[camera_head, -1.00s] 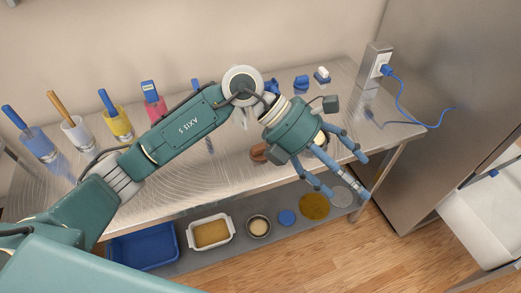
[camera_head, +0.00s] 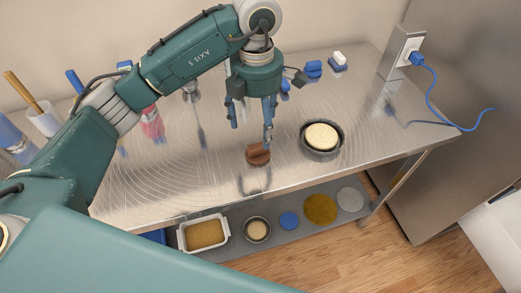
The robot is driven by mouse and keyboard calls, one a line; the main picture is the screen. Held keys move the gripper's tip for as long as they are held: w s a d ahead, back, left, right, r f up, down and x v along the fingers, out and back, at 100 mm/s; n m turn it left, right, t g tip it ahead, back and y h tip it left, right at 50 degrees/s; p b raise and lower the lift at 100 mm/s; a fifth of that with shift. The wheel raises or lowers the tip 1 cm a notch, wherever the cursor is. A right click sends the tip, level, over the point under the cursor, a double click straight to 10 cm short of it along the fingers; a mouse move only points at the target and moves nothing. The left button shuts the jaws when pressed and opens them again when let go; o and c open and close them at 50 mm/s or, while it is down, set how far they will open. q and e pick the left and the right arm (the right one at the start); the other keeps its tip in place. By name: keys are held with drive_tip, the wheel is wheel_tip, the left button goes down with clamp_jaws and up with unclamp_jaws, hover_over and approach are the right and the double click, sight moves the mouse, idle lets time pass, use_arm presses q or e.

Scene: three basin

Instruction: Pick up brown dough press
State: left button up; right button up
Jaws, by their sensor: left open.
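The brown dough press (camera_head: 258,154) stands on the metal table near its front edge, left of a round pan. My left gripper (camera_head: 252,126) points down above the table, just behind and above the press. Its fingers are spread and hold nothing. One fingertip appears close to the top of the press; I cannot tell whether it touches. My right gripper is not in view.
A dark round pan (camera_head: 321,139) with pale dough stands right of the press. Blue-handled brushes (camera_head: 313,68) lie at the back. A metal outlet post (camera_head: 401,52) with a blue cable stands at the right. The lower shelf holds a white tray (camera_head: 205,234) and several discs.

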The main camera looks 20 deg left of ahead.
sight(258, 145)
use_arm(q)
drive_tip(key=f, duration=0.3)
drive_tip(key=shift+w+p, duration=0.35)
wheel_tip(258, 145, down, 2)
drive_tip(key=shift+f+p, duration=0.1)
drive_tip(key=shift+p, duration=0.25)
drive_tip(key=shift+s+f, duration=0.15)
drive_tip(key=shift+f, duration=0.35)
drive_tip(key=f+p, duration=0.1)
drive_tip(key=f, duration=0.2)
drive_tip(key=f+p, duration=0.1)
drive_tip(key=shift+w+a+f+p, duration=0.2)
drive_tip(key=shift+w+f+p, duration=0.05)
drive_tip(key=shift+w+p, duration=0.1)
drive_tip(key=shift+f, duration=0.3)
drive_tip(key=c, duration=1.2)
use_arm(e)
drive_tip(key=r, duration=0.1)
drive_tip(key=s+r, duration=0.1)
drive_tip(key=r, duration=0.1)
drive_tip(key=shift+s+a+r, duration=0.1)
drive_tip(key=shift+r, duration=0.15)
